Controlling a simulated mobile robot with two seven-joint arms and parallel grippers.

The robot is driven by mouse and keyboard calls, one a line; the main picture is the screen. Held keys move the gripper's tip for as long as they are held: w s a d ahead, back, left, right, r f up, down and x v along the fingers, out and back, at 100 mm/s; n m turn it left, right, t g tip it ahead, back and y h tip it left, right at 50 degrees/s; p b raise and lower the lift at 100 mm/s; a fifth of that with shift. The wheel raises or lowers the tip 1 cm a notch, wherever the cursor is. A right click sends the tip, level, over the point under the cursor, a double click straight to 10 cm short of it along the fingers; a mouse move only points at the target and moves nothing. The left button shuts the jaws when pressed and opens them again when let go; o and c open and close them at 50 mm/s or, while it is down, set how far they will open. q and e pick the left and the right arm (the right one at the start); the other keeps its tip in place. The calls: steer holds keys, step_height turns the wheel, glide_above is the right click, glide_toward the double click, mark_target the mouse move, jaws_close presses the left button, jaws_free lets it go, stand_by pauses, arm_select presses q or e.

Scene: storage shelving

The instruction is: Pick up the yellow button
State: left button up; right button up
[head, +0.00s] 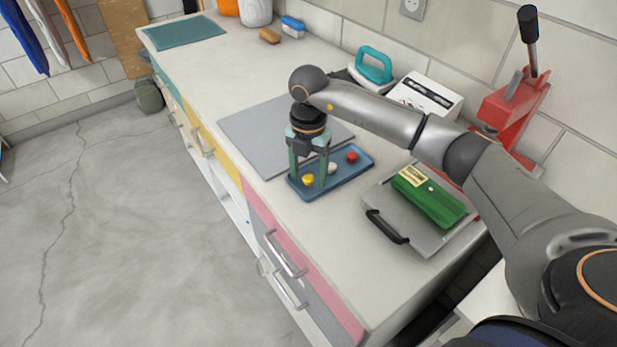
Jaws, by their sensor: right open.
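A yellow button (308,179) lies at the left end of a small blue tray (346,178) on the counter. A white button (332,168) and a red button (352,157) lie in the same tray to its right. My right gripper (309,182) points straight down over the tray's left end, with its green fingers apart. The yellow button shows between the fingertips; I cannot tell whether they touch it. My left gripper is not in view.
A grey mat (262,138) lies beside the tray. To the right, a grey case (410,236) with a black handle bears a green box (430,195). A red press (508,112) stands by the wall.

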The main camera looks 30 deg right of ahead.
jaws_close()
stand_by(0.5)
